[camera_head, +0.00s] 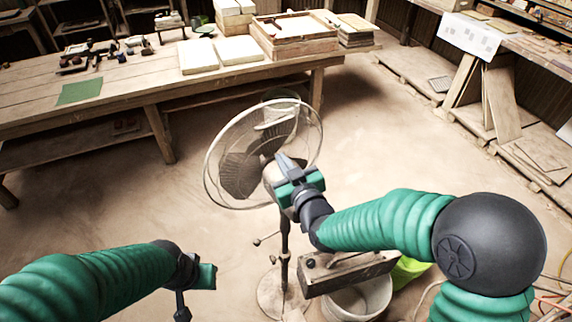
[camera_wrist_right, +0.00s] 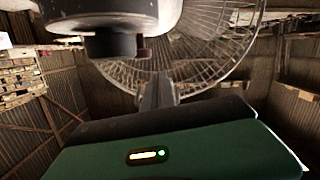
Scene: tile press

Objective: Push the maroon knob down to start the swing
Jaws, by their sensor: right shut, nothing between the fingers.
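The pedestal fan (camera_head: 238,172) stands on the floor in the middle, its round wire cage tilted to the left. My right gripper (camera_head: 283,160) is shut and empty at the motor housing behind the cage, and covers part of it. My right fingers (camera_wrist_right: 157,92) are just right of that part; contact cannot be told.
A long wooden workbench (camera_head: 117,94) with tiles, trays and tools runs behind the fan. A white bucket (camera_head: 360,300) and a wooden block (camera_head: 345,274) are below my right forearm. A second bench (camera_head: 515,42) is at the right. The floor left of the fan is clear.

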